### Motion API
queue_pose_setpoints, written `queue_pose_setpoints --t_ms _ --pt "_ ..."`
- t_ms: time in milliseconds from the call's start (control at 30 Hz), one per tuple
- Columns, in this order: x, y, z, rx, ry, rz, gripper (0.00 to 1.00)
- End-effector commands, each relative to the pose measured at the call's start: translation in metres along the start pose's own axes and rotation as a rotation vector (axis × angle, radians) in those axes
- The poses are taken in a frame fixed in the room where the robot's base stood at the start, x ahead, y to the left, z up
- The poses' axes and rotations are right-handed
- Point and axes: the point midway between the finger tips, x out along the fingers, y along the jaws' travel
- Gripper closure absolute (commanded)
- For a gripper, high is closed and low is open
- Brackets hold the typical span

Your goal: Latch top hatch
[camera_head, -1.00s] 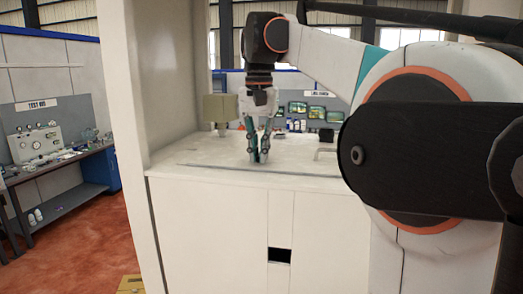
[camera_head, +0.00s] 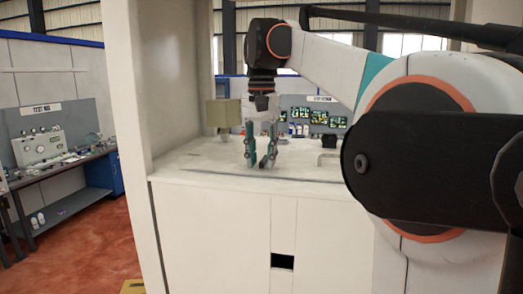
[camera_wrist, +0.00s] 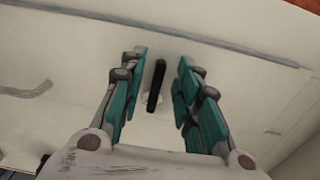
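The top hatch (camera_head: 210,165) appears to be part of the pale flat top of the white cabinet, and it looks closed flush. In the wrist view the pale surface (camera_wrist: 215,55) fills most of the picture. A black bar-shaped latch handle (camera_wrist: 156,86) stands on a small round pale base. My gripper (camera_head: 260,165) points down over the top, with teal fingers open. In the wrist view the fingers of my gripper (camera_wrist: 160,85) lie on either side of the black handle, with a gap on each side. The head view does not show the handle clearly.
A beige box (camera_head: 222,113) stands behind. A tall white post (camera_head: 165,110) rises left of the top.

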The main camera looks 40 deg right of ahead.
Motion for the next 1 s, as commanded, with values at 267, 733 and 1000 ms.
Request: queue_pose_setpoints --t_ms 267,733,1000 --pt "-0.029 0.0 0.0 0.0 0.0 0.0 0.7" --pt "-0.104 -0.001 -0.001 0.0 0.0 0.0 0.7" --pt "-0.119 0.0 0.0 0.0 0.0 0.0 0.7"
